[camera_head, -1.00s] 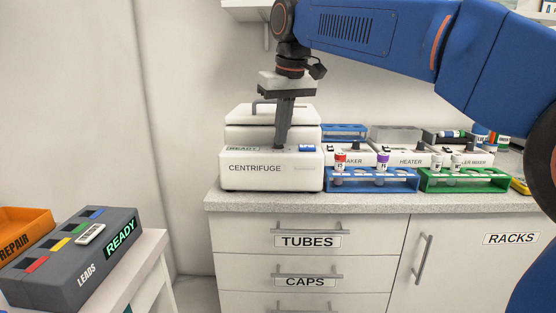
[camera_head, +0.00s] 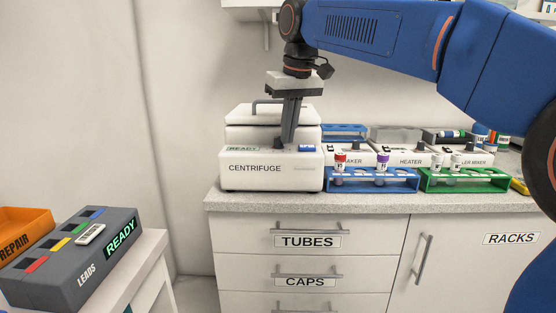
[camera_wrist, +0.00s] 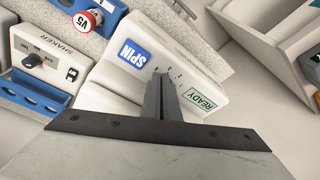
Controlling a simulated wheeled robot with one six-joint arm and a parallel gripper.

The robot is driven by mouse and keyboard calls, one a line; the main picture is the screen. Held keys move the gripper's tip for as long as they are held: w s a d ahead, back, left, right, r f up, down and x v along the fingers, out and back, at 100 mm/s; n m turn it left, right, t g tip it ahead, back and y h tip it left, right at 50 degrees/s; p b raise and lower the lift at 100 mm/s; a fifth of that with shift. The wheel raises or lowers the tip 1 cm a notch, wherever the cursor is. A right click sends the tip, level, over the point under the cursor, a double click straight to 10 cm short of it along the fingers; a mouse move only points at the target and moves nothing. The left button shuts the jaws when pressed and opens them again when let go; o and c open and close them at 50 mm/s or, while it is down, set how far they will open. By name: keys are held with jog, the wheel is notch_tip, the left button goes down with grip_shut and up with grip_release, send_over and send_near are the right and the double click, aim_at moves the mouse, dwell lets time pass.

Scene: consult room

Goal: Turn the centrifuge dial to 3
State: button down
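The white centrifuge (camera_head: 270,181) stands at the left end of the counter; in the wrist view its panel (camera_wrist: 128,75) shows a blue SPIN button (camera_wrist: 133,53), a green READY display (camera_wrist: 201,98) and small scale marks. A dark dial (camera_head: 279,144) sits on the panel, left of the blue button (camera_head: 307,148).
A blue tube rack (camera_head: 373,186) and a green rack (camera_head: 466,186) stand right of the centrifuge, with the shaker, heater (camera_head: 410,160) and mixer behind them. A grey LEADS box (camera_head: 70,262) and an orange REPAIR tray (camera_head: 22,222) are on the side table. The wall left of the counter is clear.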

jog(key=shift+d, duration=0.1)
dwell(0.3)
jog(key=shift+s+d, duration=0.2)
jog(key=shift+s, duration=0.05)
jog(key=w+v, duration=0.1)
jog(key=v, duration=0.5)
jog(key=shift+a, duration=0.35)
jog(key=shift+w+r, duration=0.1)
jog(key=shift+s+a+f, duration=0.1)
jog(key=shift+a+f, duration=0.3)
jog(key=shift+f, duration=0.6)
jog(key=shift+s+a+f, duration=0.1)
jog(key=shift+a+f, duration=0.35)
jog(key=shift+f, duration=0.55)
jog(key=shift+s+a+f, duration=0.1)
jog(key=shift+a+f, duration=0.3)
jog(key=shift+f, duration=0.6)
